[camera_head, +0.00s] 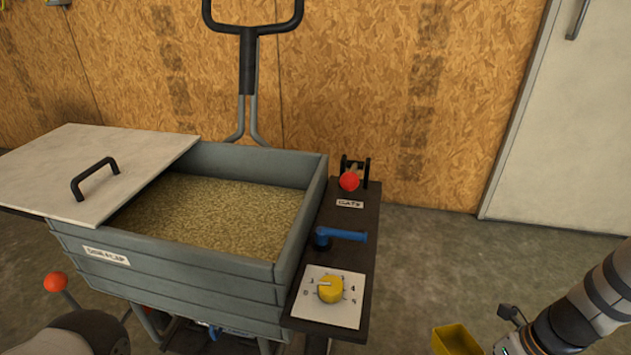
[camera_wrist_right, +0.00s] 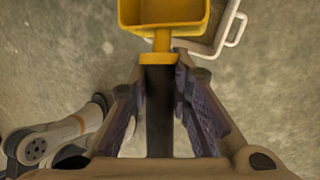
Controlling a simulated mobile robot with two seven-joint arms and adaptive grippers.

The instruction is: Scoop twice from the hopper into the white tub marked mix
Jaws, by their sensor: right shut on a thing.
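The grey hopper (camera_head: 185,278) stands at the left of the head view, holding tan grain (camera_head: 215,212). Its white lid (camera_head: 95,165) is slid to the left, leaving much of the top open. My right gripper (camera_wrist_right: 160,100) is shut on the black handle of a yellow scoop (camera_wrist_right: 163,12). In the head view the scoop (camera_head: 457,341) is at the bottom edge, right of the hopper and apart from it. A white tub (camera_wrist_right: 231,28) with a side handle shows beyond the scoop in the wrist view, partly hidden; its marking cannot be seen. My left gripper is out of view.
A dark side shelf (camera_head: 345,228) on the hopper's right carries a blue lever (camera_head: 345,235), a yellow dial (camera_head: 330,289) and a red knob (camera_head: 349,181). A push handle (camera_head: 248,60) rises behind. Concrete floor (camera_head: 440,260) is clear to the right.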

